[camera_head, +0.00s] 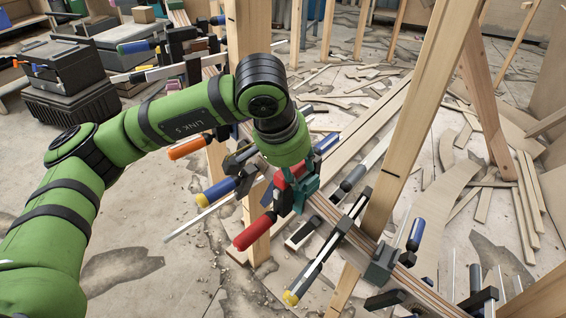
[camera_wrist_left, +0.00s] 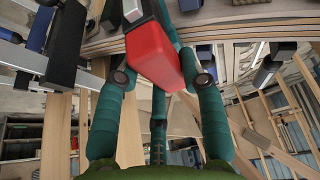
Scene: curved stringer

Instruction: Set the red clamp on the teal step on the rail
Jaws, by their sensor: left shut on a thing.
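My left gripper (camera_head: 297,187) is shut on the red clamp (camera_head: 284,197), at the upper visible end of the curved rail (camera_head: 425,293). The clamp's red handle (camera_head: 253,232) points down and left. In the left wrist view the red clamp body (camera_wrist_left: 158,55) sits between the teal fingers of my left gripper (camera_wrist_left: 152,45), close to the rail (camera_wrist_left: 235,25). I cannot tell whether the clamp touches the rail. A dark teal block (camera_head: 381,264) sits on the rail lower right; I cannot tell if it is the teal step. My right gripper is not in view.
A wooden post (camera_head: 412,130) rises right of my gripper. Blue- and orange-handled clamps (camera_head: 190,148) lie behind my arm. Wood offcuts (camera_head: 370,95) cover the floor beyond.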

